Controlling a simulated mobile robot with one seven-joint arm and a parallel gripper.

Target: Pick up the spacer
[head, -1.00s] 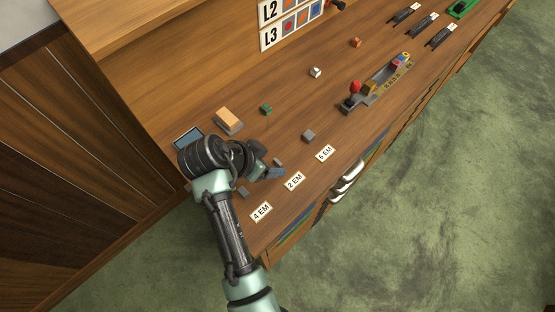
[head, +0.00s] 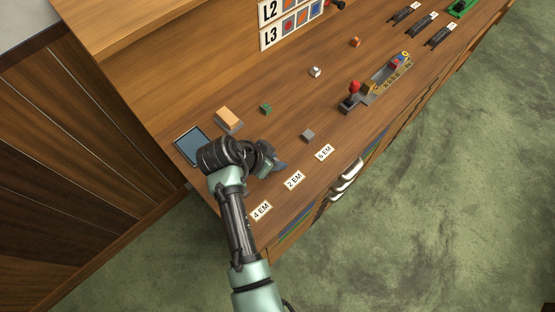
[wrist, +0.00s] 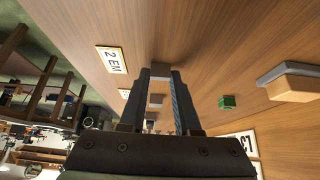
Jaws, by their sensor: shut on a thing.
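My gripper (head: 280,166) is over the wooden bench top, close to the "2 EM" label (head: 293,180). In the wrist view my gripper (wrist: 161,72) has its fingers shut on a small grey spacer (wrist: 160,73) at the tips. In the head view the held spacer is hidden or too small to make out beside the fingers. I cannot tell whether it touches the bench. Another grey spacer (head: 308,135) lies apart to the right, behind the "5 EM" label (head: 325,152). The "4 EM" label (head: 261,211) lies nearer the front left.
A green block (head: 265,109), an orange-tan block (head: 229,119) and a blue-topped tray (head: 191,146) are behind and left of my arm. A composing stick with a red knob (head: 354,88) lies to the right. The bench's front edge is close by.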

